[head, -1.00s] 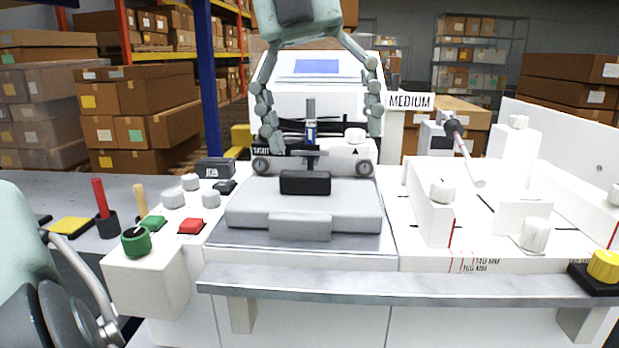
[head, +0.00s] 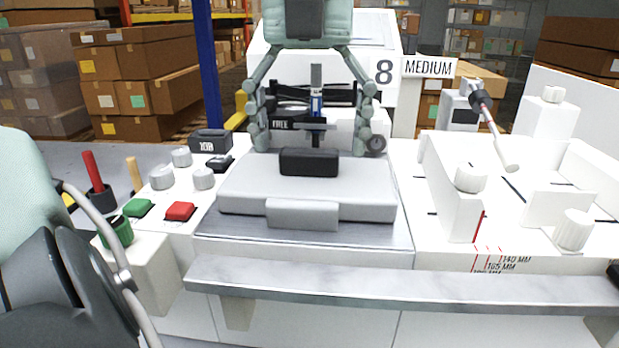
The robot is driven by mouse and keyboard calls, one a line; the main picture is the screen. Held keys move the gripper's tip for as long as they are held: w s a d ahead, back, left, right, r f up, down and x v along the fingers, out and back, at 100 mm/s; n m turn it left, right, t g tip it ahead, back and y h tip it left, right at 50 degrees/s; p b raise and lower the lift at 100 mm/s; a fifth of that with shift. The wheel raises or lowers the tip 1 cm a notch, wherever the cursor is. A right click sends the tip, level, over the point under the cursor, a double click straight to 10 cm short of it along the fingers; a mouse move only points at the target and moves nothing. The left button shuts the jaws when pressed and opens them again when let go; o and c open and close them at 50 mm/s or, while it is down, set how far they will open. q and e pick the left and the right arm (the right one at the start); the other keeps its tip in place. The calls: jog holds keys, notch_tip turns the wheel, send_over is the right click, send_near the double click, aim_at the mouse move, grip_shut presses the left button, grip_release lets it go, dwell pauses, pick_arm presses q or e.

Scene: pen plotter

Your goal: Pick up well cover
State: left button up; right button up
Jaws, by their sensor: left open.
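The well cover (head: 250,190) is a broad grey lid with a sloped front. It lies flat on the metal top of the white machine, in the middle of the head view. A black block handle (head: 309,162) stands on its top. My left gripper (head: 312,147) is open and empty, pointing down. Its two jointed green fingers are spread wider than the handle, one on each side, with the tips just above handle level in the picture. I cannot tell whether they are over the handle or behind it. My right gripper is not in view.
A blue and white pen (head: 316,103) in a dark holder stands behind the cover, between my fingers in the picture. White knobs (head: 181,157), a red button (head: 180,212) and a green button (head: 138,207) are at left. A metal rail (head: 330,283) crosses the front.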

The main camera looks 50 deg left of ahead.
pick_arm(q)
jog(key=shift+f, duration=0.2)
jog(key=c, duration=1.6)
jog(key=shift+c, duration=0.3)
jog(key=shift+r, duration=0.15)
